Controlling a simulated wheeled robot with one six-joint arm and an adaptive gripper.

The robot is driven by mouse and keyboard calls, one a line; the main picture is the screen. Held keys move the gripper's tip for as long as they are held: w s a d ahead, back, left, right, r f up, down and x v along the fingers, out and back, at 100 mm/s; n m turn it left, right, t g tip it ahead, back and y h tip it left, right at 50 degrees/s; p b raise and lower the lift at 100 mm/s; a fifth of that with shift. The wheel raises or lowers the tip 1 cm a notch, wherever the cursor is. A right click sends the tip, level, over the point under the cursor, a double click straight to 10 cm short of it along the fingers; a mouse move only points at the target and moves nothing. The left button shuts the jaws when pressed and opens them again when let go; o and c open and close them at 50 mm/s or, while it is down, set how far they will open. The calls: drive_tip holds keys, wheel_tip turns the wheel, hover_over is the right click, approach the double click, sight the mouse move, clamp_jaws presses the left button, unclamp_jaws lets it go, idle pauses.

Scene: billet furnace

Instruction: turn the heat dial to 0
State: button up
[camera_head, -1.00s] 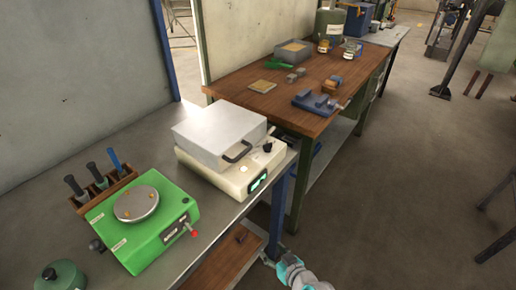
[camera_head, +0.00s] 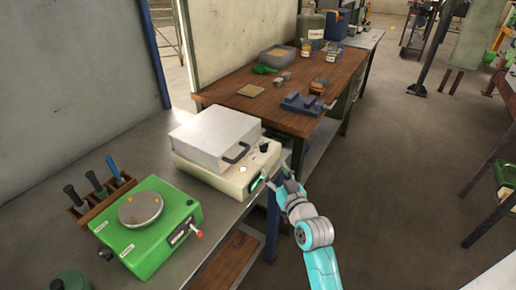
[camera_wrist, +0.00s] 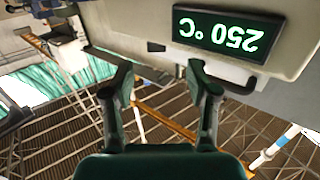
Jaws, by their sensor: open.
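The billet furnace (camera_head: 228,165) is a cream base with a grey box-shaped lid and dark handle, standing on the metal bench. A small black knob (camera_head: 265,146), which looks like the heat dial, sits on the base's right corner. Its setting is too small to read. The green display (camera_wrist: 229,36) reads 250 °C, upside down in the wrist view. My gripper (camera_head: 284,178) is beside the furnace's front right edge, close to the display side. In the wrist view the open, empty fingers (camera_wrist: 160,78) point toward the casing. The dial is not clearly seen there.
A green hot plate device (camera_head: 150,228) with a red-tipped lever stands on the bench at left. A tool rack (camera_head: 98,192) is behind it. The wooden workbench (camera_head: 240,112) with a blue vise (camera_head: 305,103) lies beyond. Floor at right is open.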

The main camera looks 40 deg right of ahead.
sight(264, 148)
drive_tip(key=x, duration=0.4)
drive_tip(key=r+x, duration=0.1)
drive_tip(key=x, duration=0.6)
drive_tip(key=shift+w+d+r, duration=0.25)
drive_tip(key=shift+d, duration=0.15)
clamp_jaws()
